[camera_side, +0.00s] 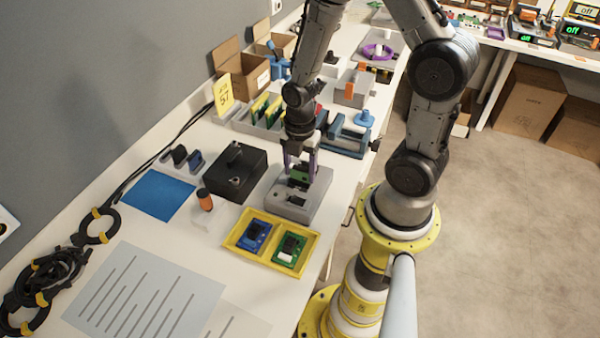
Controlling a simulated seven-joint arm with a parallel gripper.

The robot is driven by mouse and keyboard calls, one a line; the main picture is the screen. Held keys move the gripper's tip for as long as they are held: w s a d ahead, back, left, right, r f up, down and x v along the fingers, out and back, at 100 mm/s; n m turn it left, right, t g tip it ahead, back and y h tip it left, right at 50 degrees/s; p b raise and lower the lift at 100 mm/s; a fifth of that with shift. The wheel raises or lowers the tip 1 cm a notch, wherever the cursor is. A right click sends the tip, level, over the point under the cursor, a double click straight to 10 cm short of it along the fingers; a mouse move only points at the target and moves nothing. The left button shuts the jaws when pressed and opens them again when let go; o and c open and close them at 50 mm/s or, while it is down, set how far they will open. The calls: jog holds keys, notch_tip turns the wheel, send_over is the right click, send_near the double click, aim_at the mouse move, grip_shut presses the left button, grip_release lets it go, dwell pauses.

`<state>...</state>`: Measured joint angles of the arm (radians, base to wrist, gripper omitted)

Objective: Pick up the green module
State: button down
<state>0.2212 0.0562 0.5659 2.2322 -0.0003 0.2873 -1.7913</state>
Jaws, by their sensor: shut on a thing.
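My gripper (301,167), with purple fingers, points down over a grey block-like fixture (286,206) on the table. It is shut on a small green module (299,175), partly hidden between the fingers. Whether the module touches the fixture I cannot tell. Another green module (280,255), with a dark and white part on top, lies in the right half of a yellow tray (231,240) in front of the fixture. A blue module (248,243) lies in the tray's left half.
A black box (232,180) with a knob stands left of the fixture. A small white block with an orange-topped handle (205,200) and a blue mat (157,195) lie farther left. A rack of upright boards (262,112) and a blue vise (347,136) stand behind.

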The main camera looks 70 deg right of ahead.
jog(key=shift+r, duration=0.65)
jog(key=s+a+r, duration=0.3)
jog(key=s+r, duration=0.8)
jog(key=s, duration=0.2)
jog(key=shift+s+r, duration=0.35)
